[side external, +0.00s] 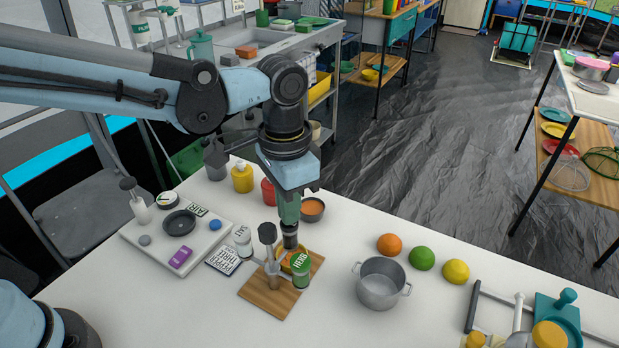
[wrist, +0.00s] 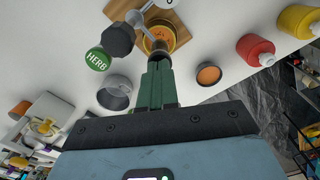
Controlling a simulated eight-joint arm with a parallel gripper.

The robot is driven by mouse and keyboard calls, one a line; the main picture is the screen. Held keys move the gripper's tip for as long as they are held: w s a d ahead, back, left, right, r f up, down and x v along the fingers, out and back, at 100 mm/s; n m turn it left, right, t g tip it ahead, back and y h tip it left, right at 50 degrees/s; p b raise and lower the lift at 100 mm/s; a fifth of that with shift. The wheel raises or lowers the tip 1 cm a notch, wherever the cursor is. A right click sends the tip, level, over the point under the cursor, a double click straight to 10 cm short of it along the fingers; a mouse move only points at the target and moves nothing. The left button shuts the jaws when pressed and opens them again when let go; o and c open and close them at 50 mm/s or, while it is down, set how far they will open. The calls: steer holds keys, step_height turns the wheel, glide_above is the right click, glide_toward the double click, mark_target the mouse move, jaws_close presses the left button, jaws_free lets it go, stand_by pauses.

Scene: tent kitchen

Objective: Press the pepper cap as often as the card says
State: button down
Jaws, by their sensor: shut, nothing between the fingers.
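My gripper (side external: 289,222), with green fingers, points down over the wooden board; its fingers are closed together in the wrist view (wrist: 160,62). Directly below the fingertips is a dark, brownish cap (side external: 290,240), apparently the pepper's, also in the wrist view (wrist: 160,48). I cannot tell whether the tips touch it. Below it is an orange round surface (wrist: 157,31), mostly hidden. A green-lidded HERB jar (side external: 301,270) and a dark-knobbed post (side external: 267,233) stand beside it. The printed card (side external: 224,261) lies left of the board; its text is too small to read.
The wooden board (side external: 262,300) carries the jar stand. A white lettered jar (side external: 243,241) is at its left. A metal pot (side external: 381,285) and several fruits are to the right. A bowl of orange contents (side external: 312,208) and red and yellow bottles (side external: 242,178) stand behind.

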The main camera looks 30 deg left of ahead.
steer(key=shift+r, duration=2.95)
steer(key=shift+a, duration=0.1)
steer(key=s+a+f+n+t, duration=0.2)
steer(key=s+a+n+t, duration=0.1)
steer(key=a, duration=0.7)
steer(key=s+a+f+n+t, duration=0.1)
steer(key=s+a+n+t, duration=0.2)
steer(key=a, duration=0.7)
steer(key=shift+s+f+t, duration=0.15)
steer(key=shift+f+t, duration=0.2)
steer(key=shift+t, duration=0.25)
steer(key=shift+d, duration=0.1)
